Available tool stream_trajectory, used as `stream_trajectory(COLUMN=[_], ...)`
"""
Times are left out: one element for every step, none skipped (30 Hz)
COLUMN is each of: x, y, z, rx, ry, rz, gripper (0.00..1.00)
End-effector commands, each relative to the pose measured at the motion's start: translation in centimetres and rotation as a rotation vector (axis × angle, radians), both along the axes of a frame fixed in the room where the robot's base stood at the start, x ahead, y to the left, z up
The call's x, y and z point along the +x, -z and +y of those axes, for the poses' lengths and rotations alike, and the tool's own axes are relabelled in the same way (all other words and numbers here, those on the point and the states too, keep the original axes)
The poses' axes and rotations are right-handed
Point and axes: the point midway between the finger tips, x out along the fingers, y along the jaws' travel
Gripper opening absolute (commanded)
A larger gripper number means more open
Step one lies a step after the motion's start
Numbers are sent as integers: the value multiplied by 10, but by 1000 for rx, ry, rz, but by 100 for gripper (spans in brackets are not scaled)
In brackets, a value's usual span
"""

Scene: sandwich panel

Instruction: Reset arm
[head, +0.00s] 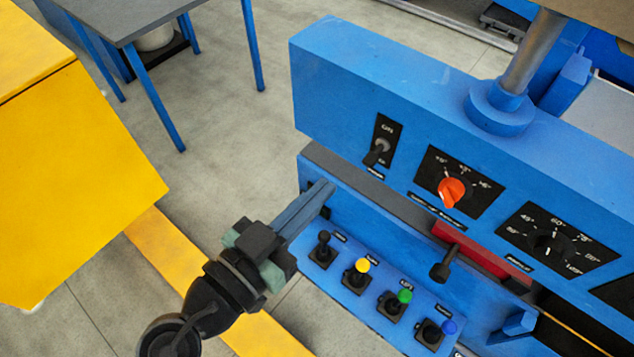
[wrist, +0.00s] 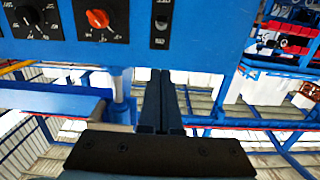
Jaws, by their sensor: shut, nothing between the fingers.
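My gripper (head: 326,188) is shut and empty. In the head view it reaches in from the lower left, its fingertips at the left end of the blue control panel (head: 400,90), above the ledge with the levers. Whether the tips touch the panel I cannot tell. In the wrist view my gripper (wrist: 160,78) shows as two dark fingers pressed together, below the panel's face, near the black toggle switch (wrist: 160,25). The same toggle switch (head: 380,148) stands up and to the right of my fingertips in the head view.
The panel bears an orange knob (head: 452,192), a black knob (head: 550,243) and a black-handled lever (head: 441,270) by a red slot. Several small levers, including a yellow-tipped one (head: 361,266), line the ledge. A yellow box (head: 80,170) stands left. Grey floor lies between.

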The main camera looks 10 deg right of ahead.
Motion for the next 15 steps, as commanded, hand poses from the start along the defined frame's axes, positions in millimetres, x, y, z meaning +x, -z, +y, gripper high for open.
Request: stream_trajectory(x=[0,0,0,0,0,0,0,1,3,7,12,20,28,37,51], y=[0,0,0,0,0,0,0,-1,-3,-7,-11,-20,-29,-40,-57], z=[0,0,0,0,0,0,0,0,0,0,0,0,1,2,4], rx=[0,0,0,0,0,0,0,1,5,9,18,30,40,51,65], ry=[0,0,0,0,0,0,0,-2,-9,-18,-31,-56,-81,-113,-164], rz=[0,0,0,0,0,0,0,1,0,0,-2,-3,-6,-12,-23], gripper=[0,0,0,0,0,0,0,0,0,0,0,0,0,0,0])
